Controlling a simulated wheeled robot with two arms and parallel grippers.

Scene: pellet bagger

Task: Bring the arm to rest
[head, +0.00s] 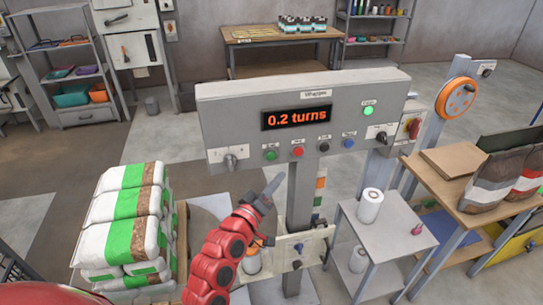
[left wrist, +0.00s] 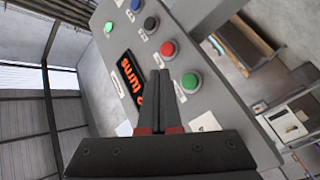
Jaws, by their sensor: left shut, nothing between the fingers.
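My left arm, red and black, reaches up from the bottom of the head view. Its gripper (head: 268,190) is shut and empty, below and in front of the grey control panel (head: 240,105). In the left wrist view the shut fingers (left wrist: 161,95) point at the panel face, near the red button (left wrist: 168,50) and green button (left wrist: 190,82). I cannot tell any touch; they look apart from the buttons. The panel display (head: 297,117) reads "0.2 turns" in orange. My right gripper is not in view.
Stacked green and white bags (head: 125,220) stand left of the arm. A grey side table (head: 390,240) with a white roll (head: 369,207) stands right. A wooden table (head: 455,180) with filled bags is further right. An orange handwheel (head: 457,98) stands beside the panel.

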